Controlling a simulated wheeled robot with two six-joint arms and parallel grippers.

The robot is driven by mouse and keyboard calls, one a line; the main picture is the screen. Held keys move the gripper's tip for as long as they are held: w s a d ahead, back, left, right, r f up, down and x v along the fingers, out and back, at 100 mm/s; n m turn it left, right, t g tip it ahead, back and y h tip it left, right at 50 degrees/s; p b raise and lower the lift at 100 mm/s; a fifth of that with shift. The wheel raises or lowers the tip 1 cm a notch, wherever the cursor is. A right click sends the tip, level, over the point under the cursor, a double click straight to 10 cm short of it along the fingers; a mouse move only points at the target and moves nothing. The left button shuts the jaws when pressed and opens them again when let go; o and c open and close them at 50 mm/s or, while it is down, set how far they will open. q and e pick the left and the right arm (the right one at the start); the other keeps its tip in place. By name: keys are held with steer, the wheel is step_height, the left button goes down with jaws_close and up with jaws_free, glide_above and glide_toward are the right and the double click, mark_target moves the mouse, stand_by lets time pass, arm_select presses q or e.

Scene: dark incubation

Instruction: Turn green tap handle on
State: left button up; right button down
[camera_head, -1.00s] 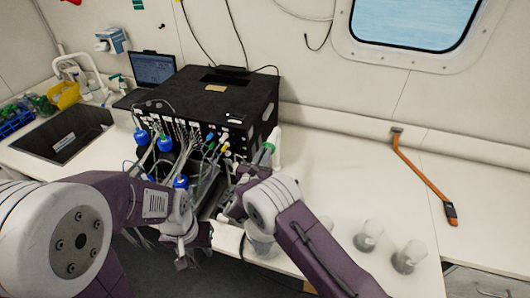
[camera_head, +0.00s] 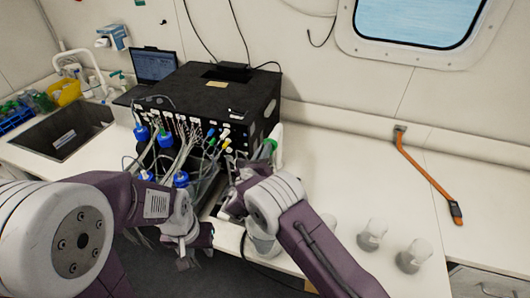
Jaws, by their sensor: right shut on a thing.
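A small green-topped fitting (camera_head: 117,75) stands behind the sink at the far left, apart from both grippers. It looks like a green tap handle, but it is too small to tell how it is turned. My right gripper (camera_head: 232,207) is at the bench's front edge, in front of the black box. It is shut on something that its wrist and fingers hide. My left gripper (camera_head: 188,250) hangs low in front of the bench, left of the right one. Its fingers are too dark and small to tell open from shut.
The black box (camera_head: 215,93) has tubes and blue-capped bottles (camera_head: 142,133) at its front. A dark sink (camera_head: 62,135) and a laptop (camera_head: 153,66) are to the left. Glass vessels (camera_head: 372,234) stand at the right front. The bench middle right is clear; an orange strap (camera_head: 425,175) lies beyond.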

steer(key=shift+w+a+f+n+b, duration=0.1)
steer(key=shift+f+n, duration=0.1)
steer(key=shift+n, duration=1.2)
steer(key=shift+s+a+f+n+b, duration=0.1)
steer(key=shift+f+n, duration=0.1)
steer(key=shift+n, duration=1.2)
steer(key=shift+w+a+f+n+b, duration=0.1)
steer(key=shift+f+n, duration=0.1)
steer(key=shift+n, duration=1.2)
steer(key=c, duration=1.6)
jaws_free()
steer(key=shift+o, duration=0.7)
steer(key=shift+w+d, duration=0.15)
